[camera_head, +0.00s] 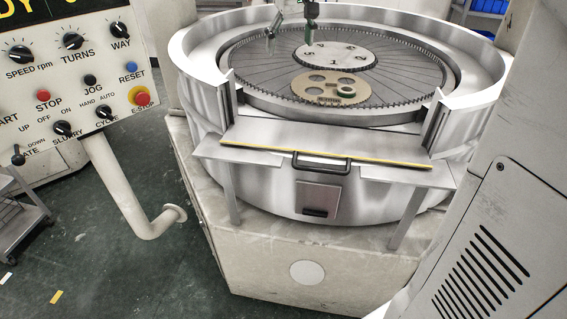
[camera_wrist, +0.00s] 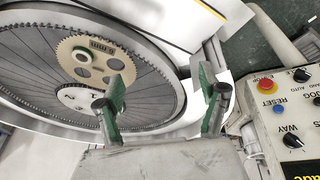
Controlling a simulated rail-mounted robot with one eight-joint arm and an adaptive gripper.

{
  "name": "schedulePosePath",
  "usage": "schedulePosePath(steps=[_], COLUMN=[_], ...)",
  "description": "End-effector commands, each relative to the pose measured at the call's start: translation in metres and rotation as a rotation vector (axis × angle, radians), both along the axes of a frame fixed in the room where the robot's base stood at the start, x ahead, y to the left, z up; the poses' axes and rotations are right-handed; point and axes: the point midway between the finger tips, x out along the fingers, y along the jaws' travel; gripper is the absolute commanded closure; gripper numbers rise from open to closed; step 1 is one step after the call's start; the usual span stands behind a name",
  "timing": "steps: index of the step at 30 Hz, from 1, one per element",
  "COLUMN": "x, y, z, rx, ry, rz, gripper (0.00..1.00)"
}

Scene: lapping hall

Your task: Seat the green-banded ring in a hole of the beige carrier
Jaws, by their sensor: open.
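The beige carrier (camera_head: 318,99), a toothed disc with round holes, lies flat on the dark slotted plate toward its front. It also shows in the wrist view (camera_wrist: 98,45). The green-banded ring (camera_head: 346,90) is at the right side of the carrier, over or in a hole position; I cannot tell whether it is down in the hole. It also shows in the wrist view (camera_wrist: 82,55). My gripper (camera_wrist: 164,76) is open with nothing between its two green-padded fingers. In the head view my gripper (camera_head: 290,42) is at the far side of the plate, apart from ring and carrier.
A numbered central disc (camera_head: 334,55) sits behind the carrier. A raised metal rim (camera_head: 205,60) surrounds the plate, with a gap at the front. A shelf with a yellow edge (camera_head: 300,146) is in front. A control panel (camera_head: 75,75) stands at left.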

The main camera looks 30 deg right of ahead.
Motion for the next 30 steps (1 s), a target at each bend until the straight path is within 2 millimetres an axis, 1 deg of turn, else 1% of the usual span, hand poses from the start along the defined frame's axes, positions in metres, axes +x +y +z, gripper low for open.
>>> schedulePosePath(steps=[1, 5, 8, 11, 15, 20, 21, 24, 27, 30], x=[-0.016, -0.052, -0.081, -0.11, -0.151, -0.197, -0.209, -0.234, -0.253, -0.265], y=[0.014, 0.042, 0.062, 0.081, 0.104, 0.126, 0.131, 0.141, 0.149, 0.153], z=[-0.004, -0.016, -0.028, -0.044, -0.07, -0.107, -0.117, -0.141, -0.162, -0.176], rx=[0.0, 0.005, 0.009, 0.016, 0.026, 0.043, 0.046, 0.057, 0.068, 0.074], ry=[-0.015, -0.053, -0.083, -0.113, -0.154, -0.201, -0.212, -0.239, -0.26, -0.274], rz=[0.006, 0.009, 0.011, 0.013, 0.017, 0.023, 0.025, 0.028, 0.029, 0.032], gripper=[0.27, 0.27, 0.27, 0.27, 0.27, 0.27, 0.27, 0.27, 0.27, 0.27])
